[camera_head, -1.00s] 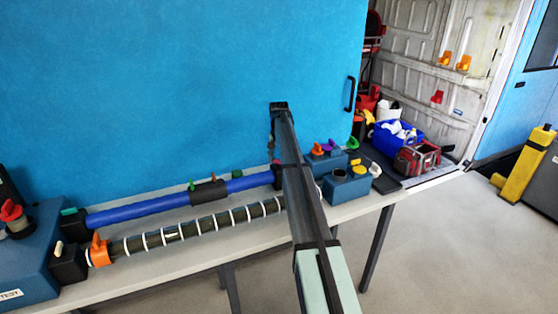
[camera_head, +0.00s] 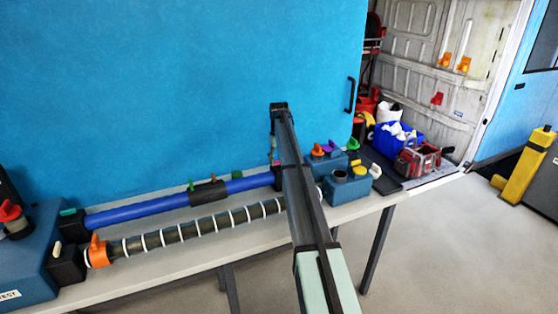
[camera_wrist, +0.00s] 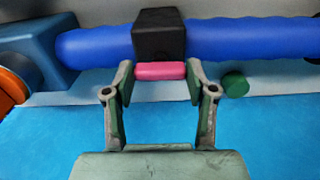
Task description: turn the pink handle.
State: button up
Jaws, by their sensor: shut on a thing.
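The pink handle (camera_wrist: 160,71) is a short bar on a black block (camera_wrist: 159,35) around a blue pipe (camera_wrist: 245,39). In the wrist view, my gripper (camera_wrist: 160,75) has one finger at each end of the bar and is shut on it. The bar lies level across that picture. In the head view, the black block (camera_head: 277,174) shows at the right end of the blue pipe (camera_head: 150,208).
A ringed dark pipe (camera_head: 180,234) with an orange handle (camera_head: 97,251) lies in front on the table (camera_head: 235,250). Blue blocks with coloured knobs (camera_head: 346,186) stand at the right. A green knob (camera_wrist: 234,84) is close beside my gripper. A blue wall (camera_head: 180,90) rises behind.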

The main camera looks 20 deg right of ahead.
jog(key=shift+f, duration=0.1)
dwell(0.3)
jog(key=o, duration=1.2)
jog(key=shift+c, duration=0.2)
notch_tip(320, 180, up, 12)
